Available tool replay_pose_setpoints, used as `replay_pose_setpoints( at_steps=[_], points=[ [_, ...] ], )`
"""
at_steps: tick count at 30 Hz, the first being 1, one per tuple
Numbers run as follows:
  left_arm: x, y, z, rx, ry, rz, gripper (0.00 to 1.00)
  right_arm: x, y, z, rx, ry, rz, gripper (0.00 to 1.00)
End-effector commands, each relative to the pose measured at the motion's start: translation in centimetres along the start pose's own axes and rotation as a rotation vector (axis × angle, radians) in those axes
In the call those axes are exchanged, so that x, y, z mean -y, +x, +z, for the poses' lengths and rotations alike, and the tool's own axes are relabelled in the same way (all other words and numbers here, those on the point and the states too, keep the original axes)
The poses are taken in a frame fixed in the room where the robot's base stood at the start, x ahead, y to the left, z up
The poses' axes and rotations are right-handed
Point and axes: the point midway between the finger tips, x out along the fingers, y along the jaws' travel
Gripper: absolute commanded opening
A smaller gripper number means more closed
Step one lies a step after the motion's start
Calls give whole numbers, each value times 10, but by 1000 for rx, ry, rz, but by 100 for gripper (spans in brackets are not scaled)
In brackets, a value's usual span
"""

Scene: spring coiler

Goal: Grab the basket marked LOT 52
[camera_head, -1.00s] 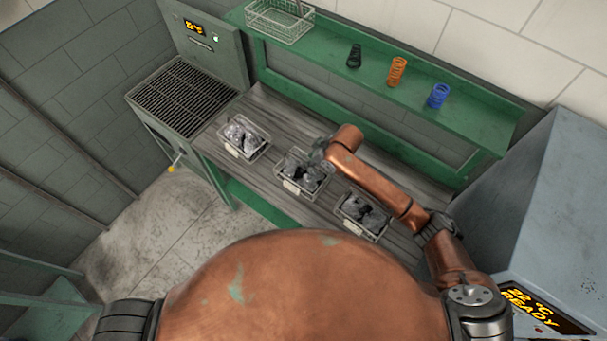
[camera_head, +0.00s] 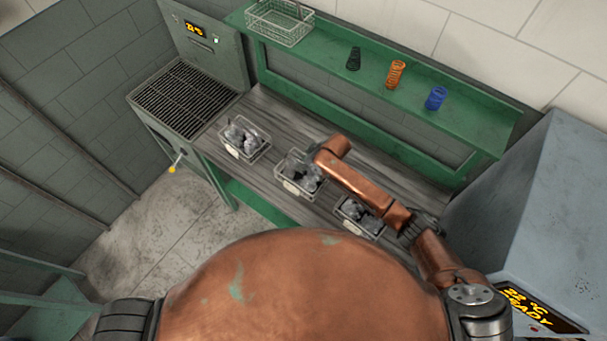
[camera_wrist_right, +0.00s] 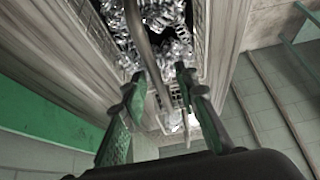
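Three wire baskets with grey metal parts stand in a row on the grey wooden bench: a left basket (camera_head: 262,154), a middle basket (camera_head: 281,182) and a right basket (camera_head: 343,218). Each has a pale tag on its front, but the writing is too small to read, so I cannot tell which is LOT 52. My right gripper (camera_head: 309,168) is at the middle basket, partly hidden by its own arm. In the right wrist view the right gripper (camera_wrist_right: 161,92) is open, its fingers on either side of a basket's handle bar (camera_wrist_right: 146,55). My left gripper is out of view.
A green shelf (camera_head: 330,48) behind the bench carries an empty wire basket (camera_head: 280,22) and black, orange and blue springs. A grated unit (camera_head: 183,98) stands at the left. A grey cabinet (camera_head: 545,205) reading READY stands at the right.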

Motion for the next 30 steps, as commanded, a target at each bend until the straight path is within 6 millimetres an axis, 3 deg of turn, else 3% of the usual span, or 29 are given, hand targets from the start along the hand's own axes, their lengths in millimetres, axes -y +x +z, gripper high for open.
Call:
replay_pose_setpoints(
  at_steps=[25, 30],
  points=[
    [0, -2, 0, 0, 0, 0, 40, 0, 4, 2, 0, 0, 0, 28],
    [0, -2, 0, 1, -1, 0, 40, 0, 4, 2, 0, 0, 0, 16]
  ],
)
